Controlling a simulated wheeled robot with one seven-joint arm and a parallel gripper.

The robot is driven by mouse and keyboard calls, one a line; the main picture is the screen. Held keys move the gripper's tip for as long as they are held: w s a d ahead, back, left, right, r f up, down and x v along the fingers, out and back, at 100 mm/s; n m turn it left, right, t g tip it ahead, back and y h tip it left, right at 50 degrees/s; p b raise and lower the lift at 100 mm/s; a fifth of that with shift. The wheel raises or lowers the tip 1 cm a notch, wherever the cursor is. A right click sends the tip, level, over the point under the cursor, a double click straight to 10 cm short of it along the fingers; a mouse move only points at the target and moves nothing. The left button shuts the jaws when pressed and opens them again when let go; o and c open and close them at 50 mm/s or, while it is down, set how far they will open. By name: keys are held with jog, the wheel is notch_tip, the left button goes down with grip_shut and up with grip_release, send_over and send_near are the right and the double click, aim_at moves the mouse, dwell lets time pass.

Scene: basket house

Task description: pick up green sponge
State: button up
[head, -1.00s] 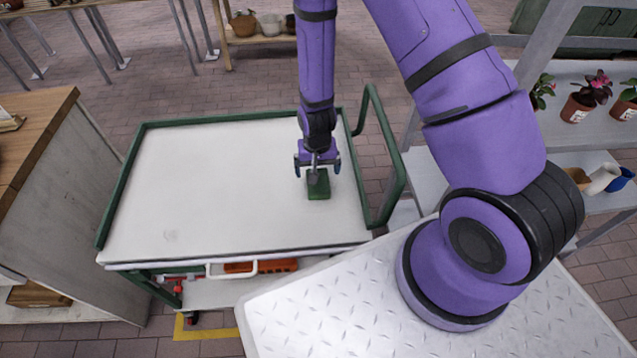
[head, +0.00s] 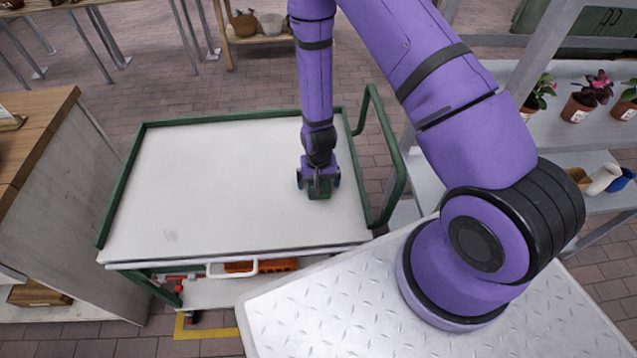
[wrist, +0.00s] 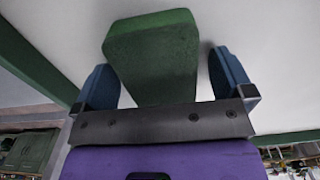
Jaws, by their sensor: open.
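The green sponge (head: 319,193) lies on the white top of the cart (head: 220,180), toward its right side. My gripper (head: 319,183) is lowered over the sponge and hides most of it in the head view. In the wrist view the sponge (wrist: 153,55) sits between the two blue fingers of my gripper (wrist: 165,80). The fingers are open, one on each side, with a narrow gap visible at the right finger. The left finger is close to the sponge's side; I cannot tell whether it touches.
The cart has a raised green rim and a green handle (head: 388,170) on its right. The rest of its top is clear. A wooden-topped counter (head: 40,125) stands at the left. A grey shelf (head: 575,140) with potted plants stands at the right.

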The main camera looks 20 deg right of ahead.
jog(key=c, duration=1.1)
jog(key=shift+o, duration=0.2)
